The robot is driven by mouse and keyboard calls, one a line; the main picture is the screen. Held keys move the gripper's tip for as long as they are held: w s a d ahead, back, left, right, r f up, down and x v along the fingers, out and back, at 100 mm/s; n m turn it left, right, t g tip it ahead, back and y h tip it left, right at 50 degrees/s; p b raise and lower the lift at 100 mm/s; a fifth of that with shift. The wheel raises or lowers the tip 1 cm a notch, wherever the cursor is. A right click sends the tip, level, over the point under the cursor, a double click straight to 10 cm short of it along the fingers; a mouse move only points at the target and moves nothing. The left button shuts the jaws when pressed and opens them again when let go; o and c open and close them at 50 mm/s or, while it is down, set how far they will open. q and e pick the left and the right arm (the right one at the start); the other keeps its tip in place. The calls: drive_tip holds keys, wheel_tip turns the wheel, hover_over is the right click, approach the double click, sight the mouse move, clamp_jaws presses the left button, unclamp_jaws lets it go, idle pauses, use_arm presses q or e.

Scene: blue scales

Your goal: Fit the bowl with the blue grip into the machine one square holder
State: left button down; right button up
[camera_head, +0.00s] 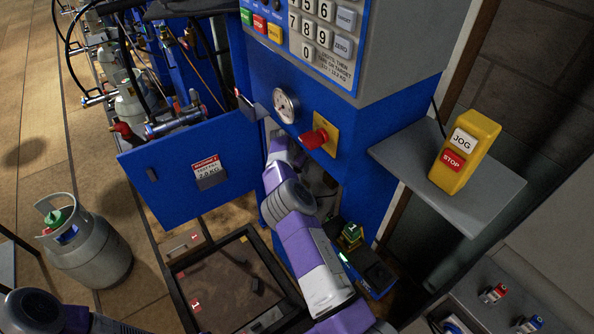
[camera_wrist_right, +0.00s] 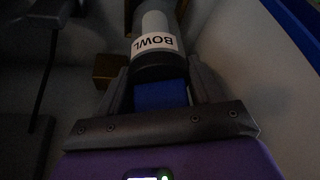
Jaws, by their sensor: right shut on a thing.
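In the right wrist view, my right gripper (camera_wrist_right: 163,88) is shut on the blue grip (camera_wrist_right: 160,96) of the bowl (camera_wrist_right: 154,44). The bowl carries a white "BOWL" label above a dark collar and points away from the gripper. A brownish square-edged block (camera_wrist_right: 109,69) sits just left of the collar; I cannot tell whether it is the holder or whether they touch. In the head view, my right arm reaches into the opening of the blue machine (camera_head: 365,120), which hides the gripper and bowl. Its open door (camera_head: 185,150) carries a "MACHINE 1" label. My left gripper is out of view.
A red knob (camera_head: 314,139) and a gauge (camera_head: 286,105) are above the opening. A yellow JOG/STOP box (camera_head: 464,152) stands on a grey shelf (camera_head: 450,190) at right. A black-framed floor platform (camera_head: 180,290) lies below, and a gas cylinder (camera_head: 90,255) stands left.

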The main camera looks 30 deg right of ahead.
wheel_tip(320, 180, down, 2)
drive_tip(key=shift+f, duration=0.2)
drive_tip(key=shift+r, duration=0.1)
drive_tip(key=o, duration=1.3)
drive_tip(key=shift+c, duration=0.2)
drive_tip(key=shift+a+r, duration=0.1)
drive_tip(key=shift+r, duration=0.2)
drive_tip(key=v, duration=0.2)
drive_tip(key=shift+a+r+p, duration=0.15)
drive_tip(key=shift+r+p, duration=0.15)
drive_tip(key=shift+r, duration=0.1)
drive_tip(key=s+a+p, duration=0.1)
drive_tip(key=s+a, duration=0.4)
drive_tip(key=a, duration=0.5)
drive_tip(key=shift+s+a+f, duration=0.25)
drive_tip(key=shift+s, duration=0.1)
